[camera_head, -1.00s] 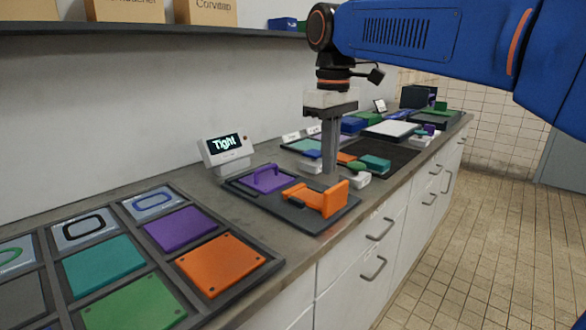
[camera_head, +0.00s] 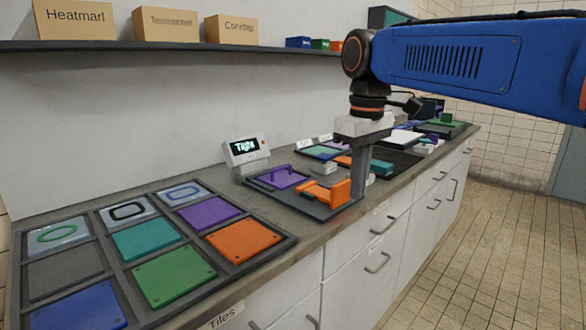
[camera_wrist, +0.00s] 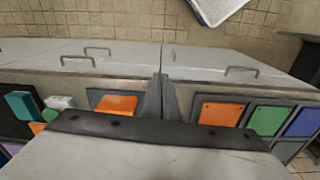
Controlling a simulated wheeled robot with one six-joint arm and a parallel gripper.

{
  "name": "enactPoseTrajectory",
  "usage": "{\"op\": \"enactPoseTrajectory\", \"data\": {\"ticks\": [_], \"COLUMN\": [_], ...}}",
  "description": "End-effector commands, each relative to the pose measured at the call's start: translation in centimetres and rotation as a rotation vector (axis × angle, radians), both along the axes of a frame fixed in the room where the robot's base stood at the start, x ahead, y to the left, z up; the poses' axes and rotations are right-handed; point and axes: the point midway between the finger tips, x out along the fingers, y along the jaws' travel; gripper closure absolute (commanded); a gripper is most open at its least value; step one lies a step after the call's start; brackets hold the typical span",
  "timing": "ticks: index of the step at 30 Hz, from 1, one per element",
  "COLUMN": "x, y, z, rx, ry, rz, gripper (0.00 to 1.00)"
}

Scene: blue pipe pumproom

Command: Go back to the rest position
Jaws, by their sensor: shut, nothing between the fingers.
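My gripper (camera_head: 358,200) points down over the front edge of the counter in the head view, with its fingers together and nothing between them. In the wrist view the closed fingers (camera_wrist: 160,100) stand upright in the middle, with the counter edge and drawers beyond them. I cannot tell the exact gap between the fingers and the tray.
A rack of coloured tiles (camera_head: 205,242) fills the counter at left. Boxes (camera_head: 76,20) sit on a shelf (camera_head: 170,46) above. The tiled floor (camera_head: 495,235) at right is clear.

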Motion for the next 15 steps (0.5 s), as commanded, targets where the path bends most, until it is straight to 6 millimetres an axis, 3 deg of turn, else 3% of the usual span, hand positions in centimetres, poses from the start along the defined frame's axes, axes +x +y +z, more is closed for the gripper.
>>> {"op": "enactPoseTrajectory", "data": {"ticks": [8,15], "x": [-2.8,-7.3], "y": [-3.5,-8.0], "z": [-2.5,-7.2], "rx": [0.022,0.055], "ry": [-0.053,-0.133], "rz": [-0.109,-0.273], "gripper": [1.0,1.0]}}
